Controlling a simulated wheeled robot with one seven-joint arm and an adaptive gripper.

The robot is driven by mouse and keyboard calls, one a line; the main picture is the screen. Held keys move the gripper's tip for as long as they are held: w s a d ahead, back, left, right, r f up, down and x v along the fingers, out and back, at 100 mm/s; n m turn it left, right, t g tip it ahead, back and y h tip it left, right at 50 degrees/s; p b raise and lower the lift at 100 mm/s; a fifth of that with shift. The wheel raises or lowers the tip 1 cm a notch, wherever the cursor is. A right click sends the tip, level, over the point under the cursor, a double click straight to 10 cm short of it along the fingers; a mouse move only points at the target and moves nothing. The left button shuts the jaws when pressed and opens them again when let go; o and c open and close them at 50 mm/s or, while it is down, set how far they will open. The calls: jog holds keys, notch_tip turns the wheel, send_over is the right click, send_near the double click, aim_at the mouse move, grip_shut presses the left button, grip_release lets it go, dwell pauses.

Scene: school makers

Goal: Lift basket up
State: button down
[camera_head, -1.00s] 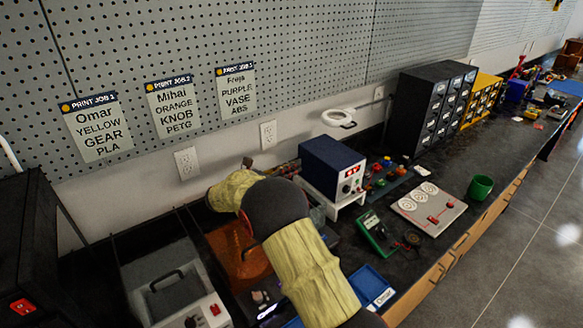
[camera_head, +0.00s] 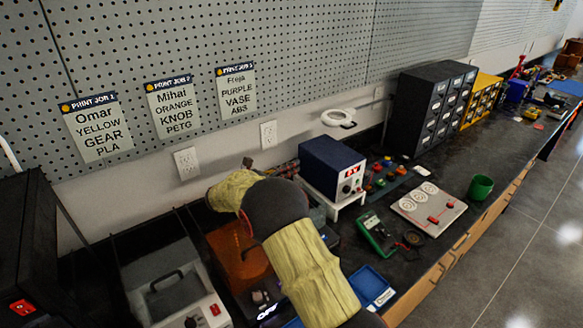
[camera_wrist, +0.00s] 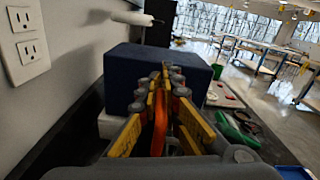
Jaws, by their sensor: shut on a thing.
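In the wrist view my gripper (camera_wrist: 167,78) has its yellow fingers closed around a thin orange piece (camera_wrist: 160,128). I cannot tell whether this piece is the basket's handle. No whole basket can be made out. In the head view my arm covers the gripper and what it holds. A translucent orange box (camera_head: 232,252) stands on the bench below and to the left of my arm, partly hidden by it. The fingers point toward a navy power supply (camera_wrist: 132,65).
A grey machine with a handled lid (camera_head: 175,292) stands left of the orange box. The power supply (camera_head: 325,165) sits on a white stand right of my arm. A green meter (camera_head: 378,233) and blue tray (camera_head: 370,287) lie nearer the bench edge. Pegboard wall (camera_head: 300,60) rises behind.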

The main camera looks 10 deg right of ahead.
notch_tip(320, 180, up, 8)
jog(key=p, duration=0.7)
jog(key=shift+r, duration=0.1)
jog(key=c, duration=2.3)
grip_release()
jog(key=shift+r, duration=0.1)
jog(key=shift+c, duration=0.2)
jog(key=o, duration=0.4)
jog(key=shift+f, duration=0.2)
jog(key=shift+s+a, duration=0.1)
jog(key=v, duration=1.1)
jog(key=shift+s+a, duration=0.1)
jog(key=shift+a, duration=0.3)
